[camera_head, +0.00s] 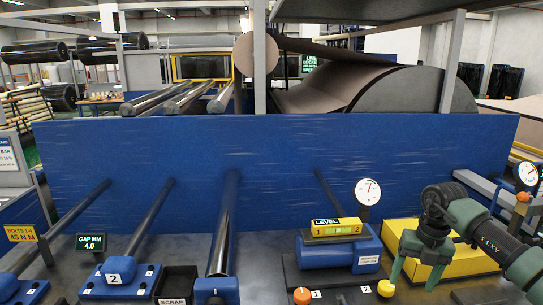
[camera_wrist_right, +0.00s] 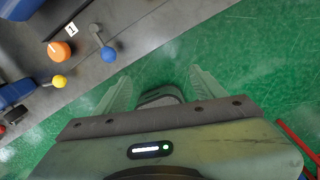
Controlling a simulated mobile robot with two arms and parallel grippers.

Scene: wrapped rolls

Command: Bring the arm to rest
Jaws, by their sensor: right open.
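My right gripper (camera_head: 415,280) is at the lower right of the head view, pointing down in front of a yellow block (camera_head: 478,262). Its two pale green fingers are apart with nothing held between them. In the right wrist view the fingers (camera_wrist_right: 158,84) are also spread, with green floor and a small grey object seen between them. My right arm comes in from the right edge. My left gripper is not in view.
An orange knob (camera_head: 302,296) and a yellow knob (camera_head: 386,288) stand on the bench left of the gripper. A blue-ended lever (camera_wrist_right: 108,54) shows in the wrist view. A level (camera_head: 336,229) sits on a blue block. A blue panel (camera_head: 270,155) spans behind.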

